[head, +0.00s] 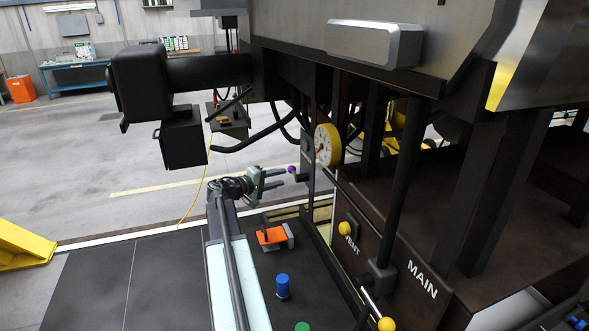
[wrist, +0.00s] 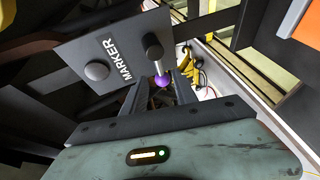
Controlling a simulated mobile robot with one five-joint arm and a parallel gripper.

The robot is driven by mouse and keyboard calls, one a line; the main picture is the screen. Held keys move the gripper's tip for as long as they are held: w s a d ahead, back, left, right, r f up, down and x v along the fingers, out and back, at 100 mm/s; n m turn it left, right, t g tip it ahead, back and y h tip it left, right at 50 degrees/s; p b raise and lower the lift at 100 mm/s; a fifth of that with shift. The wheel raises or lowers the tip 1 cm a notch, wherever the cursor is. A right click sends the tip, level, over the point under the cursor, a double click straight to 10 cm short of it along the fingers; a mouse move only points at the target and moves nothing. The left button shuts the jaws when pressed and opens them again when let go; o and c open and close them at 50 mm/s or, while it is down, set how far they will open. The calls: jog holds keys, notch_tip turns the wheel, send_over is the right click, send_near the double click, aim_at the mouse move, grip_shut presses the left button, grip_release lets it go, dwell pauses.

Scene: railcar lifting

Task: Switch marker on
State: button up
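A grey plate lettered MARKER (wrist: 110,58) shows in the wrist view, with a round grey knob at its left. A lever (wrist: 153,50) with a purple tip (wrist: 162,80) stands out from the plate's right part. The purple tip also shows in the head view (head: 292,169), beside the dark railcar frame. My gripper (head: 281,178) is open, its fingers pointing right toward the lever. In the wrist view the purple tip appears between the two fingers, with space on both sides. I cannot tell whether either finger touches it.
A yellow round gauge (head: 327,146) is just above and right of my gripper. Yellow-tipped levers at VENT (head: 345,229) and MAIN (head: 386,324) are nearer. An orange part (head: 271,236) and a blue-topped piece (head: 282,286) are below. Open floor lies to the left.

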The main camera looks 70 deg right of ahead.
aim_at(294, 172)
jog(key=b+x, duration=0.1)
jog(key=x, duration=0.7)
jog(key=shift+r, duration=0.1)
grip_shut()
dwell(1.2)
